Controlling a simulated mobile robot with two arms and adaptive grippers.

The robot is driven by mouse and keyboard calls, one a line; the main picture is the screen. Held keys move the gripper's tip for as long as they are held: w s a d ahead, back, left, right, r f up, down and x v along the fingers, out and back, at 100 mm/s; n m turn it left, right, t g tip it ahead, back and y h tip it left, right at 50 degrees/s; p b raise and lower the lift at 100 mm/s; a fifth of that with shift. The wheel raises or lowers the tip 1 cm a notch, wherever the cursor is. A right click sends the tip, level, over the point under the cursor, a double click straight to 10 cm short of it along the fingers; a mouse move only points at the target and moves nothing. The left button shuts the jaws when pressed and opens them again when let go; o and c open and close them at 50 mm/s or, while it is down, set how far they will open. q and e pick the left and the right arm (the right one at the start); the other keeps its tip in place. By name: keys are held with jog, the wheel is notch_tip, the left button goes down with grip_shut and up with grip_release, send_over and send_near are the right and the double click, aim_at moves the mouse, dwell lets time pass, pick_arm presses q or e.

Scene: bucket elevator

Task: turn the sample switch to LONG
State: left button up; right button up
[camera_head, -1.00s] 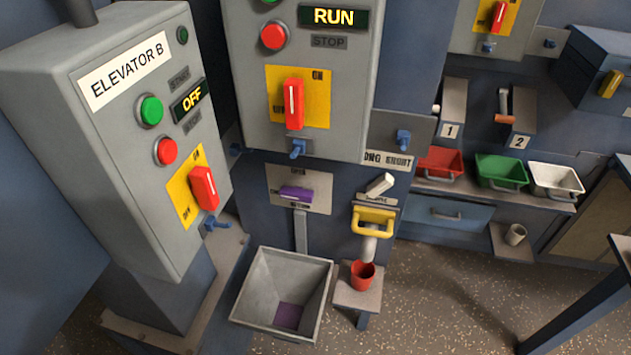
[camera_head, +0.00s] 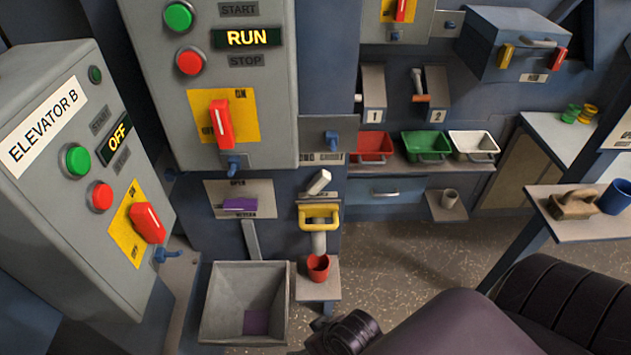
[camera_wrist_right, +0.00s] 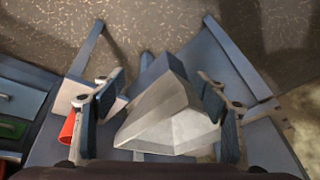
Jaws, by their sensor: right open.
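The sample switch (camera_head: 318,182) is a white knob on the column in the head view, tilted to the upper right. It sits below a LONG/SHORT label (camera_head: 320,158), partly shaded and hard to read here, and above a yellow handle (camera_head: 319,213). My right arm comes in from the lower right of the head view, with its dark wrist low in front of the column; its fingertips cannot be made out there. In the right wrist view my right gripper (camera_wrist_right: 163,105) is open. A grey bin shows between its fingers, apparently beyond them. My left gripper is not in view.
A red cup (camera_head: 318,268) sits on a small shelf under the yellow handle. The ELEVATOR B box (camera_head: 60,230) stands at left. Red, green and white trays and a side table (camera_head: 575,228) are at right.

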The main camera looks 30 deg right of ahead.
aim_at(319, 187)
jog(key=w+a+r+m+t+y, duration=0.25)
jog(key=w+a+r, duration=0.25)
jog(key=r, duration=0.5)
jog(key=w+a+r+m+t+y, duration=0.15)
jog(key=w+a+r+t, duration=0.25)
jog(key=r, duration=0.6)
jog(key=w+d+r+m+t+p, duration=0.1)
jog(key=w+r+m+t, duration=0.55)
jog(key=r, duration=0.45)
jog(key=w+d+r+m+t+h, duration=0.1)
jog(key=d+r+m+t+h, duration=0.1)
jog(key=d+m+h, duration=1)
jog(key=s+d+f+m+g+h, duration=0.25)
jog(key=d+f+m+g, duration=0.2)
jog(key=d+m, duration=0.45)
jog(key=shift+m+t+h, duration=0.25)
jog(key=shift+m+h, duration=0.2)
jog(key=shift+m, duration=0.1)
jog(key=x, duration=0.2)
jog(key=p+x, duration=0.1)
jog(key=x, duration=0.2)
jog(key=p+x, duration=0.1)
jog(key=x, duration=0.1)
jog(key=shift+w+a+f, duration=0.25)
jog(key=shift+w+f, duration=0.1)
jog(key=shift+w, duration=0.15)
